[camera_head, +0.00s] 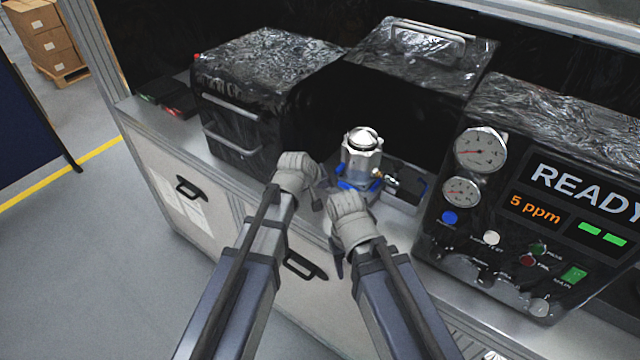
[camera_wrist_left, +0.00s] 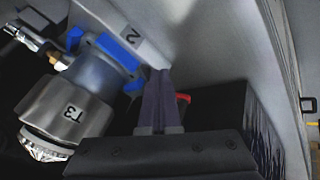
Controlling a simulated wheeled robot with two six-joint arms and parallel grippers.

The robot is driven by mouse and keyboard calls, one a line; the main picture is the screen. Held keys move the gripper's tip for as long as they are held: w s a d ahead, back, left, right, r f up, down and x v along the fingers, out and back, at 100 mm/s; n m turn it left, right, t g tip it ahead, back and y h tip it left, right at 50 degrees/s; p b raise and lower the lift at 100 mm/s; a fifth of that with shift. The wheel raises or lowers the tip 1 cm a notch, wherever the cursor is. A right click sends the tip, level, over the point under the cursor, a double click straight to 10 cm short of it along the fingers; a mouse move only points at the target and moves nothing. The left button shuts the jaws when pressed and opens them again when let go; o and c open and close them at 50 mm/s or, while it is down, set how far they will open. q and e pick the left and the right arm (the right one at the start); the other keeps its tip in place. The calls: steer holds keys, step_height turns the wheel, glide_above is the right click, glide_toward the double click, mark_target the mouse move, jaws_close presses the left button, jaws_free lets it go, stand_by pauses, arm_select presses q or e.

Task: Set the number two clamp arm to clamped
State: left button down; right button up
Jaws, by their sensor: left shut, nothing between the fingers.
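A silver cylindrical housing (camera_head: 361,155) stands on the bench fixture with blue clamp pieces (camera_head: 345,185) around its base. My right gripper (camera_head: 337,262) is in front of the fixture, fingers partly hidden.
A black box with handles (camera_head: 240,130) stands left of the fixture. A panel (camera_head: 560,190) with gauges, knobs and a READY display is at right. A small red part (camera_wrist_left: 183,98) shows beside my left fingers. The bench's front edge runs below the fixture.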

arm_select(q)
steer(key=d+n+y, duration=0.1)
steer(key=n+y, duration=0.1)
steer(key=n, duration=0.1)
steer(key=shift+d+t, duration=0.3)
steer(key=shift+d, duration=0.1)
steer(key=shift+w+d, duration=0.1)
steer(key=shift+d, duration=0.5)
